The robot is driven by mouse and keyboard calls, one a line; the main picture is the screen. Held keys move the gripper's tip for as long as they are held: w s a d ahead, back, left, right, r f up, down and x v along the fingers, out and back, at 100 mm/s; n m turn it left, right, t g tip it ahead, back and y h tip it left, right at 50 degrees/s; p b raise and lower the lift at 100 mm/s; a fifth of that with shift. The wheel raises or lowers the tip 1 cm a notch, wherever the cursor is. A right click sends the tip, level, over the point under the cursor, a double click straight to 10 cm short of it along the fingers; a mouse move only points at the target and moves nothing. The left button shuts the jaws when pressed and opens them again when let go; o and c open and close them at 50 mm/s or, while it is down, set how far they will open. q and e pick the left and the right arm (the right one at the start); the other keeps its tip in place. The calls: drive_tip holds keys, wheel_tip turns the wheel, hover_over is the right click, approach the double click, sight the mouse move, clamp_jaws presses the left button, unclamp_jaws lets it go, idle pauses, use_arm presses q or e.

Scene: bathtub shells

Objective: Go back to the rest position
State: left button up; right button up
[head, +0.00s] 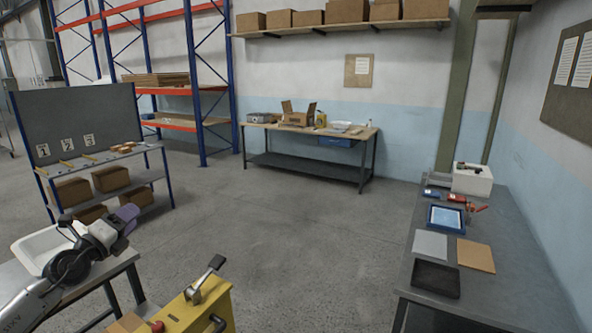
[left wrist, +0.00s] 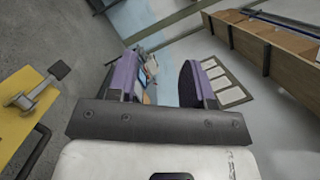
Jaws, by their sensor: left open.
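My left gripper (head: 127,216) is at the lower left of the head view, its arm coming in from the left edge. In the left wrist view its two purple fingers stand apart with nothing between them, so the gripper (left wrist: 160,76) is open and empty. A white tub shell (head: 35,243) lies on a table at the lower left, partly hidden behind my left arm. The gripper is above and to the right of the shell, apart from it. My right gripper is not in view.
A yellow fixture (head: 215,309) with a lever stands at the bottom centre; it also shows in the left wrist view (left wrist: 28,112). A dark bench (head: 503,270) with a blue-framed tablet (head: 445,218) and flat pads is at the right. The floor (head: 300,235) between is clear.

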use_arm(q)
drive_tip(key=s+d+r+n+t+y, duration=0.25)
drive_tip(key=s+r+n+y, duration=0.3)
drive_tip(key=n+y, duration=0.3)
drive_tip(key=s+d+r+n+t+y, duration=0.1)
drive_tip(key=s+d+r+n+y, duration=0.25)
drive_tip(key=r+n+y, duration=0.5)
drive_tip(key=s+d+f+n+g+h, duration=0.2)
drive_tip(key=s+d+f+g+h, duration=0.3)
drive_tip(key=f, duration=0.5)
drive_tip(key=s+d+f+n+g+h, duration=0.2)
drive_tip(key=s+d+f, duration=0.2)
drive_tip(key=s+f, duration=0.5)
drive_tip(key=s+d+f+n+g+h, duration=0.2)
drive_tip(key=s+d+f+g+h, duration=0.25)
drive_tip(key=f, duration=0.75)
drive_tip(key=s+d+f+n+g, duration=0.25)
drive_tip(key=s+f+g, duration=0.55)
drive_tip(key=s+f, duration=1.8)
wheel_tip(320, 180, up, 27)
drive_tip(key=p, duration=2.5)
drive_tip(key=shift+a+h+p, duration=0.2)
drive_tip(key=shift+h+p, duration=0.1)
drive_tip(key=shift+h, duration=0.15)
drive_tip(key=shift+w, duration=0.1)
